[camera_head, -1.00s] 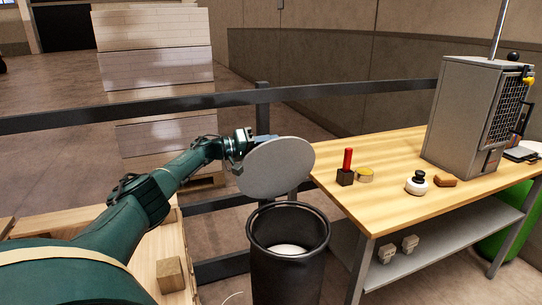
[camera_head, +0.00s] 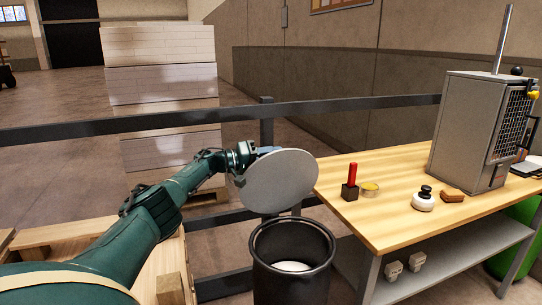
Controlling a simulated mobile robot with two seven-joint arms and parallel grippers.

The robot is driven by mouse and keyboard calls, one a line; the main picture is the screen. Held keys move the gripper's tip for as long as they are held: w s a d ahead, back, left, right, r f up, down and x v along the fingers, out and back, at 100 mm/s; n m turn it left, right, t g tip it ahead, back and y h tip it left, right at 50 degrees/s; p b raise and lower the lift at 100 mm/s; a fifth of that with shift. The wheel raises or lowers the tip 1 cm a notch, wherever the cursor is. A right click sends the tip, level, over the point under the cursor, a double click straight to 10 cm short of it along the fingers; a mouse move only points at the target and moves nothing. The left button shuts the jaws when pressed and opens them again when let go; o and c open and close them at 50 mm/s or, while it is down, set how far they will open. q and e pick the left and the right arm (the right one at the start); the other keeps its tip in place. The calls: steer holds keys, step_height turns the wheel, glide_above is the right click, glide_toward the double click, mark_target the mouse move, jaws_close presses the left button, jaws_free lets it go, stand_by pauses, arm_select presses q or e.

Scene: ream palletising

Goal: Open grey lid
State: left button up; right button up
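The round grey lid (camera_head: 281,182) is tilted steeply up, its flat face toward me, above the back of a dark bin (camera_head: 291,278). The bin stands open at the top, and something white (camera_head: 292,266) shows inside it. My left gripper (camera_head: 254,154) is at the upper left edge of the lid. Its fingertips are partly hidden behind the lid, so I cannot tell whether they are shut on it. My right gripper is not in view.
A wooden table (camera_head: 400,212) stands right of the bin, carrying a grey machine (camera_head: 468,130), a red-handled tool (camera_head: 351,182) and a white knobbed object (camera_head: 424,200). A dark rail (camera_head: 350,112) runs behind. A wooden pallet (camera_head: 70,240) lies under my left arm.

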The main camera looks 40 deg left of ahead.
arm_select(q)
steer(key=p+v, duration=0.2)
steer(key=v, duration=1.1)
steer(key=shift+s+a, duration=0.1)
stand_by(0.4)
